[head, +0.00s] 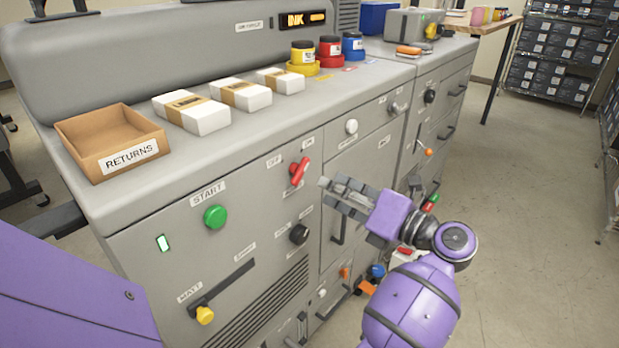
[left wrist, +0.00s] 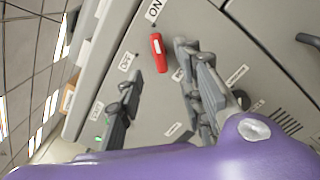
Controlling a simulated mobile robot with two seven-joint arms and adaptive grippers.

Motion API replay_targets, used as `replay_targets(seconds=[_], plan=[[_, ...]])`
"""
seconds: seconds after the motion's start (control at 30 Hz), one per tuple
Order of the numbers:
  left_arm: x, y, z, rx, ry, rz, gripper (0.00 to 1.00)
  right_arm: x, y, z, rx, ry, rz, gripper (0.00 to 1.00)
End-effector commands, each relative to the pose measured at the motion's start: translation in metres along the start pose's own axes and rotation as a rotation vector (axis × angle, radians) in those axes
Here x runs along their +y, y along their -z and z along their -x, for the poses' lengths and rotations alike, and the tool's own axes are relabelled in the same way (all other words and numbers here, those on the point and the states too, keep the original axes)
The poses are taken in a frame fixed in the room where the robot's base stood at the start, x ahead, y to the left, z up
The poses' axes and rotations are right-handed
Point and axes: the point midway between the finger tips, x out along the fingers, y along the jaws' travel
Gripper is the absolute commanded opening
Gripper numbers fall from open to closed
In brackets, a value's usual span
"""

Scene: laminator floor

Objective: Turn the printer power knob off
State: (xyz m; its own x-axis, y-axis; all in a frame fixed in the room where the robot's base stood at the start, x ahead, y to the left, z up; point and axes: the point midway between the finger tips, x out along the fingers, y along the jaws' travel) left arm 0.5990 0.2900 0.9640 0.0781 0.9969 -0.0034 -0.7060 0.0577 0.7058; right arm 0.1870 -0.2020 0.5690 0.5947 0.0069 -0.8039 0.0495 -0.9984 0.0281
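The red power knob (head: 299,171) is on the grey front panel, between the OFF label (head: 274,161) and the ON label (head: 307,142). It tilts in the head view, its upper end toward ON. In the left wrist view the knob (left wrist: 158,52) also points toward the ON label (left wrist: 154,10). My left gripper (head: 326,190) is just right of the knob in the head view. In the left wrist view its fingers (left wrist: 157,66) are spread, with the knob showing between and beyond the tips, apparently untouched. My right gripper is not in view.
A green START button (head: 215,216), a black knob (head: 299,234) and a yellow-ended lever (head: 205,314) are on the same panel. A RETURNS tray (head: 88,153), paper packs (head: 240,93) and ink jars (head: 303,52) stand on top. Open floor (head: 520,200) lies to the right.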

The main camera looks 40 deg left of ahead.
Motion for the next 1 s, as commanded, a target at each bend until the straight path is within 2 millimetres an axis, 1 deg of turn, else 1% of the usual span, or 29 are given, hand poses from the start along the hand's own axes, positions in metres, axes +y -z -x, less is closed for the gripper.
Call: replay_targets(seconds=[0.3,0.43,0.6,0.83,0.87,1.0], plan=[[0.003,-0.001,-0.049,-0.001,-0.005,0.000,0.34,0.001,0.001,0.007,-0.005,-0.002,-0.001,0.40],[0.002,-0.001,-0.065,-0.002,-0.005,-0.001,0.34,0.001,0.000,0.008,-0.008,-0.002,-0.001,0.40],[0.001,0.000,-0.074,-0.002,-0.002,-0.002,0.34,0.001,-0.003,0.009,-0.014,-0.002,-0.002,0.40],[0.001,0.000,-0.075,-0.003,-0.002,-0.003,0.34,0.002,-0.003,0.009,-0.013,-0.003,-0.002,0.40],[0.001,0.000,-0.075,-0.002,-0.002,-0.003,0.32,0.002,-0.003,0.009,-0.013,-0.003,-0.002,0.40],[0.001,0.000,-0.075,-0.003,-0.002,-0.002,0.13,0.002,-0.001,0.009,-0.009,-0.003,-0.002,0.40]])
